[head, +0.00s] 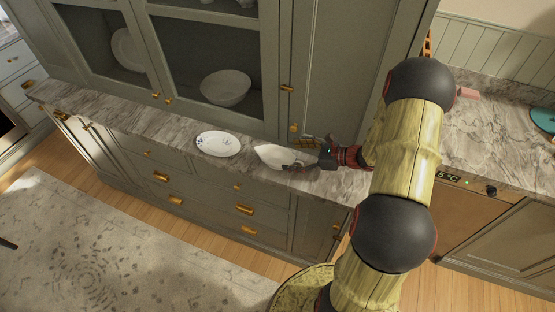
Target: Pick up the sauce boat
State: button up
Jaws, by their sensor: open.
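The sauce boat (269,155) is a white, pointed dish on the marble counter, near its front edge in the middle of the head view. My gripper (296,156) is open at the right end of the sauce boat, its fingers reaching left toward it. One finger overlaps the boat's right side in the picture. I cannot tell whether the fingers touch the boat. The boat's right end is partly hidden by my gripper.
A white plate with a dark pattern (218,144) lies left of the sauce boat. A glass-door cabinet (215,60) stands behind the counter (120,114). A teal round object (543,119) lies on the counter at far right. The counter is clear left of the plate.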

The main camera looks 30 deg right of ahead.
aim_at(277, 156)
jog(key=x, duration=0.6)
jog(key=shift+w+a+f+b, duration=0.1)
jog(key=shift+a+f+b, duration=0.15)
jog(key=shift+f+b, duration=0.25)
jog(key=shift+c, duration=0.6)
jog(key=c, duration=1.1)
jog(key=shift+c, duration=0.5)
